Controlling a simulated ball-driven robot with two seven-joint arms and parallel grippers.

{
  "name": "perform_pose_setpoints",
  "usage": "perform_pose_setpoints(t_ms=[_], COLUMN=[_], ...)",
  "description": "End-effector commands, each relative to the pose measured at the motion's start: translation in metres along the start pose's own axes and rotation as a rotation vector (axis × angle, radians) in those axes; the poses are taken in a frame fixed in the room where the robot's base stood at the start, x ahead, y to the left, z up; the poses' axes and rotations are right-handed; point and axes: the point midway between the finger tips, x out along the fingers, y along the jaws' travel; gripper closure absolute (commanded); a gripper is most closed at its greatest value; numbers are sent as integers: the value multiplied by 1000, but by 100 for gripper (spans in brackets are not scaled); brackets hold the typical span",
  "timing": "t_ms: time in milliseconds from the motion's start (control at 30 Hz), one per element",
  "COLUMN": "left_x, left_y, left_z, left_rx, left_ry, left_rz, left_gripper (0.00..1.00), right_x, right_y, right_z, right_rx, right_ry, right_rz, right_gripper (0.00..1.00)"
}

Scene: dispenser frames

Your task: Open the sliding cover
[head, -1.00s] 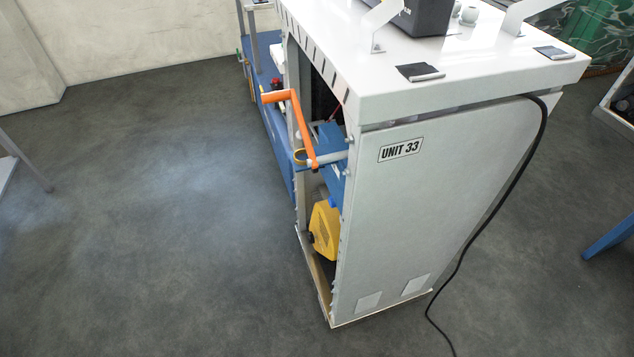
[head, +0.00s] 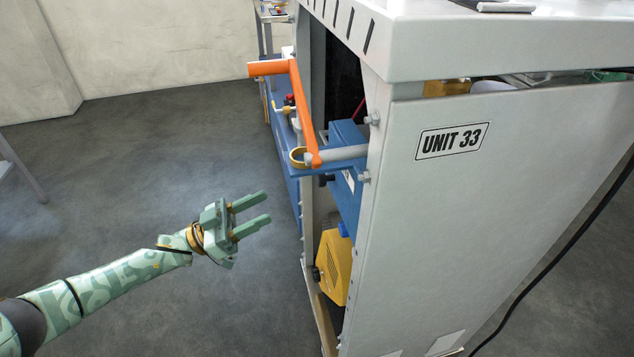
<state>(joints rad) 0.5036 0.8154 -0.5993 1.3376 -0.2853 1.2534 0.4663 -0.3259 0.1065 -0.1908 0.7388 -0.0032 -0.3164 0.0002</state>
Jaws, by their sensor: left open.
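The grey-white dispenser cabinet (head: 480,215) marked UNIT 33 stands right of centre. An orange crank (head: 303,105) on a grey shaft (head: 343,153) sticks out of its open left side. Its handle points left. I cannot make out a sliding cover for certain. My left gripper (head: 266,206) is open and empty, its two fingers pointing right. In the picture it is below and left of the crank, apart from the cabinet. My right gripper is not in view.
A blue bracket (head: 347,178) and a yellow unit (head: 334,267) sit inside the cabinet's open side. A blue bench (head: 280,145) stands behind. A black cable (head: 565,255) hangs at the right.

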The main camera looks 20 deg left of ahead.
Motion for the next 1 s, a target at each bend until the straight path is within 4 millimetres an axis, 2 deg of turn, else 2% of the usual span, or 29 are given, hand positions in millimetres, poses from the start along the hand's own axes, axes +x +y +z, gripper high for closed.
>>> perform_pose_setpoints(t_ms=[100, 300, 500, 667, 933, 1000], left_x=[32, 82, 114, 125, 126, 126], left_y=[0, 0, 0, 0, 0, 0], left_z=[0, 2, 2, 2, 1, 1], left_rx=[1, 0, 1, 0, 0, 1], left_ry=[5, 2, 0, -1, -1, -1], left_rz=[3, 1, -1, -2, -2, -2], left_gripper=[52, 52, 52, 52, 52, 72], right_x=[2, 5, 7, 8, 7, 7], right_y=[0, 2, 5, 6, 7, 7], right_z=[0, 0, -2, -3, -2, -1], right_rx=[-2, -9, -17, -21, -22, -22], right_ry=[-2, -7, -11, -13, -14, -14], right_rz=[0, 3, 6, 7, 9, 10], right_gripper=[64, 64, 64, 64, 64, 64])
